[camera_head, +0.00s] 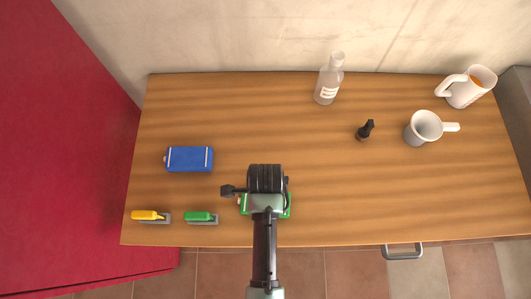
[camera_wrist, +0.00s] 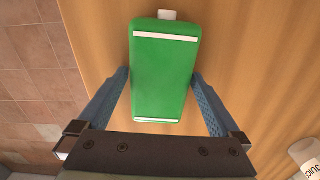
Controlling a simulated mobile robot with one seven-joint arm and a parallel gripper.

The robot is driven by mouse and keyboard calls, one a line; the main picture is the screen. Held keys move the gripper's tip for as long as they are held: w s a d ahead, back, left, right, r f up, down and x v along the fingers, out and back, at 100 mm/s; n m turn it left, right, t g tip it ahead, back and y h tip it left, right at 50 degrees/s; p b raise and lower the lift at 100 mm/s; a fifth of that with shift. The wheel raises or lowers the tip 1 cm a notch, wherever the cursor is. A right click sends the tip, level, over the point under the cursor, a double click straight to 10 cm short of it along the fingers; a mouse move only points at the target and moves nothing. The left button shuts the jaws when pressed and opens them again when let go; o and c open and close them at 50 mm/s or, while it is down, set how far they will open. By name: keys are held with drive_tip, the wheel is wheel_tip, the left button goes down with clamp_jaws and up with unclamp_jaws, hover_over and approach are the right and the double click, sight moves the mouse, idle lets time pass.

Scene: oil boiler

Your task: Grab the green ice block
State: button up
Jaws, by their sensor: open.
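The green ice block (camera_wrist: 164,75) is a flat green slab with a white stripe near each end and a white cap. In the wrist view it lies on the wooden table between my gripper's two blue fingers. My gripper (camera_wrist: 162,85) is open, with a finger on each side of the block. A narrow gap shows at the left finger; whether the right finger touches the block I cannot tell. In the head view the green ice block (camera_head: 287,210) is at the table's front edge, mostly hidden under my gripper (camera_head: 266,208).
A blue block (camera_head: 189,158) lies to the left. Yellow-handled (camera_head: 145,215) and green-handled (camera_head: 198,216) tools lie along the front edge. The table's middle is clear.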

drive_tip(key=c, duration=1.5)
